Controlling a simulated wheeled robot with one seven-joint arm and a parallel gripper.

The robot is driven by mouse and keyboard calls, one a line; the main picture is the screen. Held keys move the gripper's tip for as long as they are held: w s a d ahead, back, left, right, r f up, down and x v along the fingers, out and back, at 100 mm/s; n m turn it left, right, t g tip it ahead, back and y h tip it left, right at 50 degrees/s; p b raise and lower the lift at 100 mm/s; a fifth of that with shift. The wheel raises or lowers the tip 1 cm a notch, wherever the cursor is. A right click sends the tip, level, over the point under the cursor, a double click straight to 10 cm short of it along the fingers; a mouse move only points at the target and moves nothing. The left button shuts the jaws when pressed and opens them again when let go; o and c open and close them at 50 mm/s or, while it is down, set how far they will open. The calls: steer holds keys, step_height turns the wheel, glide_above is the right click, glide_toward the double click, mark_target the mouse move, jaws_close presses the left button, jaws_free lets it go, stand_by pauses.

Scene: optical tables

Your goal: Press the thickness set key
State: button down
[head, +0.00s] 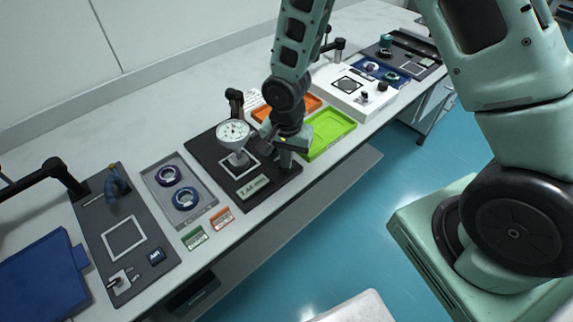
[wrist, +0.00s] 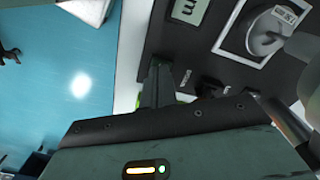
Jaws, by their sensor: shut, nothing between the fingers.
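My gripper (head: 290,145) is shut and empty over the right part of this board. In the wrist view my shut fingers (wrist: 158,85) are over the board's edge, beside small white lettering. A small dark block (wrist: 212,87), possibly the set key, shows by the lettering, partly hidden by my gripper body. In the head view my gripper hides that area. I cannot tell whether the fingers touch anything.
A green tray (head: 334,142) lies right of the board, with an orange tray (head: 306,104) behind. A grey tray (head: 153,185) with two rings is left. Green and orange cards (head: 221,217) lie in front. A white instrument (head: 340,100) stands farther right.

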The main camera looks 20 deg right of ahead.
stand_by(0.3)
step_height(320, 180, up, 8)
steer(key=p, duration=0.6)
stand_by(0.3)
stand_by(0.4)
steer(key=s+a+r+n, duration=0.3)
steer(key=s+r+n, duration=0.5)
steer(key=s+r, duration=0.1)
steer(key=s+a+r+n, duration=0.3)
steer(key=s+r+n, duration=0.5)
steer(key=s+r, duration=0.2)
steer(key=shift+s+a+y, duration=0.15)
steer(key=shift+s+y, duration=0.15)
steer(key=shift+s, duration=0.25)
steer(key=shift+r, duration=0.1)
stand_by(0.3)
